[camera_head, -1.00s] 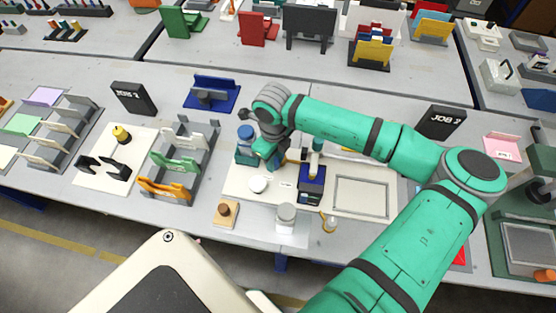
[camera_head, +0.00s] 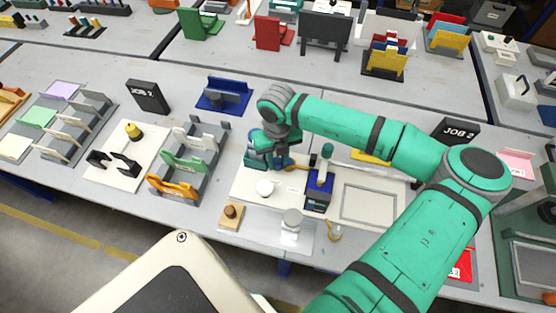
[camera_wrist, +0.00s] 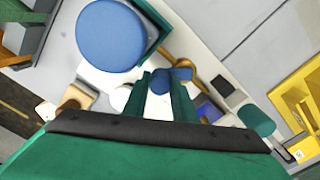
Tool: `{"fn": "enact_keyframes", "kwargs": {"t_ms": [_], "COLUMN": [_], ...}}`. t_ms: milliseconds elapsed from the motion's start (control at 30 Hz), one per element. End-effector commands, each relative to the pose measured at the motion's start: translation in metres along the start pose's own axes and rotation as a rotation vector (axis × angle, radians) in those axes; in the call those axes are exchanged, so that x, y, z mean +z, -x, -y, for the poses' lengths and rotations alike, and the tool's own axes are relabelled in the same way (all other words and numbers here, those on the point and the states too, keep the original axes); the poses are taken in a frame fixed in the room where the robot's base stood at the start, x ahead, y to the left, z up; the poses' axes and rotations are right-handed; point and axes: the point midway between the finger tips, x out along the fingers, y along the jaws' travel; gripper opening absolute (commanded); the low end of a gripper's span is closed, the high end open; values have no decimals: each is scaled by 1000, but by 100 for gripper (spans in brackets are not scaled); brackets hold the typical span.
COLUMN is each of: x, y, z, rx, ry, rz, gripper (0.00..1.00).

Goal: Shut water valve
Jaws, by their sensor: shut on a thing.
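A pale board (camera_head: 240,193) bears the water station, with a blue-topped tank at its back left. The tank's round blue top (camera_wrist: 110,36) fills the upper left of the wrist view. My gripper (camera_head: 284,160) is low beside the tank, and my wrist hides part of the tank in the head view. In the wrist view my green fingers (camera_wrist: 160,78) are shut on a small blue part, apparently the valve handle (camera_wrist: 158,82). The fingers cover much of it, so its exact angle cannot be told.
A white round lid (camera_head: 265,188) lies in front of the tank. A dark blue box (camera_head: 319,190) stands to the right, with a grey-framed tray (camera_head: 368,204) beyond it. A grey rack (camera_head: 207,150) stands to the left. A clear jar (camera_head: 291,222) stands in front.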

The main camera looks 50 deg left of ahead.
Motion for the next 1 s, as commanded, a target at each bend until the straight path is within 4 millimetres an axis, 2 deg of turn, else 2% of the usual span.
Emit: {"fn": "enact_keyframes", "kwargs": {"t_ms": [367, 400, 467, 800, 1000], "x": [2, 2, 2, 1, 1], "y": [0, 0, 0, 2, 25], "z": [0, 0, 0, 0, 1], "rx": [1, 1, 1, -1, -4], "ry": [-4, -4, -4, -3, -3], "rz": [3, 4, 3, 2, 3], "gripper": [2, 29, 43, 43, 43]}}
